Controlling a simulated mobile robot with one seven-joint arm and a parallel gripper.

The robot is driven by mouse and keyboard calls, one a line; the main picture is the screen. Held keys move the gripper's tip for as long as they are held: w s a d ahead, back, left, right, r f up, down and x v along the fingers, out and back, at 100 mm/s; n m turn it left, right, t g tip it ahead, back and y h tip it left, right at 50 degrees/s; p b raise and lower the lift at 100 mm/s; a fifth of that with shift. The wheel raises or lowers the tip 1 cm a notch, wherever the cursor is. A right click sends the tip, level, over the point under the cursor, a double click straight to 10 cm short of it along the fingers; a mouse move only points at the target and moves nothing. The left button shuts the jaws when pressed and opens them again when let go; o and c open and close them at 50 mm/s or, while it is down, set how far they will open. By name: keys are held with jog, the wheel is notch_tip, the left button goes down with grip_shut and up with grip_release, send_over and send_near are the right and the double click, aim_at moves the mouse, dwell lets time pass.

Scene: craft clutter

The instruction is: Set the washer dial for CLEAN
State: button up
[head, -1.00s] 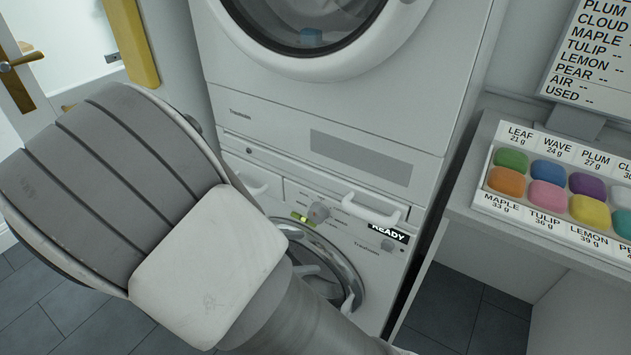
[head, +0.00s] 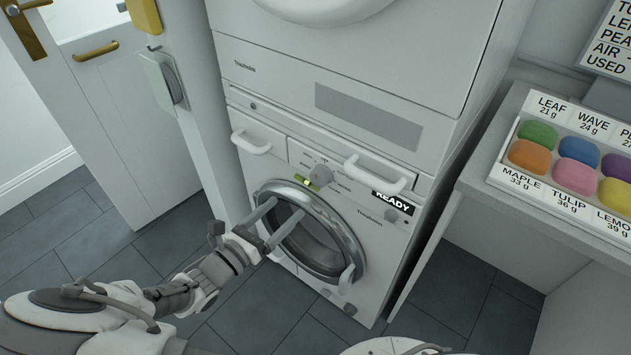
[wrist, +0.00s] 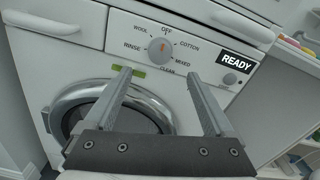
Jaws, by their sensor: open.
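The washer dial (head: 320,175) is a grey knob on the front panel of the lower machine (head: 375,255). In the wrist view the dial (wrist: 159,48) carries a small orange mark and is ringed by OFF, COTTON, MIXED, CLEAN, RINSE and WOOL. CLEAN (wrist: 167,71) is printed below it. I cannot tell surely which word the mark points to. My gripper (head: 286,207) is open and empty in front of the round door, below the dial. In the wrist view the fingers (wrist: 157,76) stand apart, their tips lower than the dial and not touching it.
A READY display (wrist: 237,61) with a small knob sits right of the dial. White handles (head: 378,175) project nearby, and a green light (wrist: 128,70) is lower left. A desk with a tray of coloured blocks (head: 509,178) stands at right. A door is at left.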

aim_at(316, 180)
jog(key=b+x, duration=0.2)
jog(key=x, duration=1)
jog(key=shift+d, duration=0.1)
jog(key=c, duration=1.4)
